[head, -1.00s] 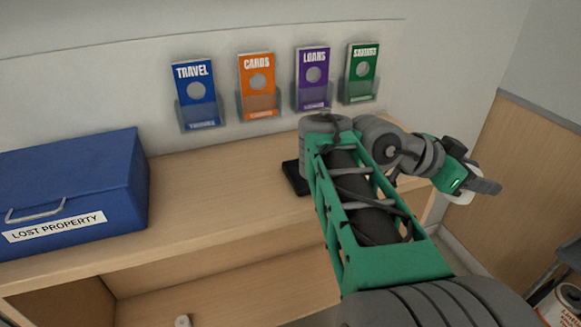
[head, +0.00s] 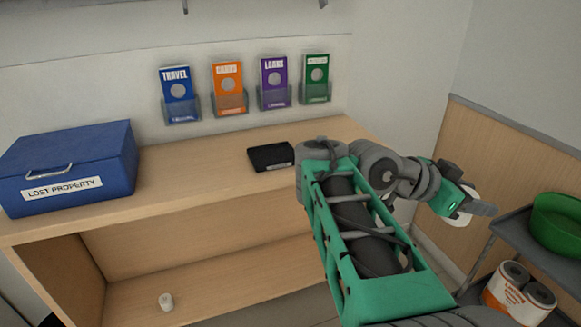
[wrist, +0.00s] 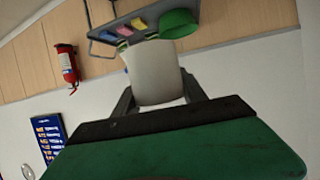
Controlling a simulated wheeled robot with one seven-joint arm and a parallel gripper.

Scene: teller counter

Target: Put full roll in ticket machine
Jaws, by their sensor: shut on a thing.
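My gripper (head: 474,206) is at the right of the head view, held in the air beyond the counter's right end. It is shut on a white paper roll (head: 461,209). In the wrist view the white roll (wrist: 154,72) sits between the two dark fingers, clear of any surface. No ticket machine can be made out for sure in these views.
A blue lost property box (head: 68,165) and a black pad (head: 271,157) are on the counter (head: 205,180). Leaflet holders (head: 229,90) line the wall. At right, a grey trolley (head: 497,252) bears a green bowl (head: 560,222) and packaged rolls (head: 519,292). A fire extinguisher (wrist: 67,66) hangs on the wall.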

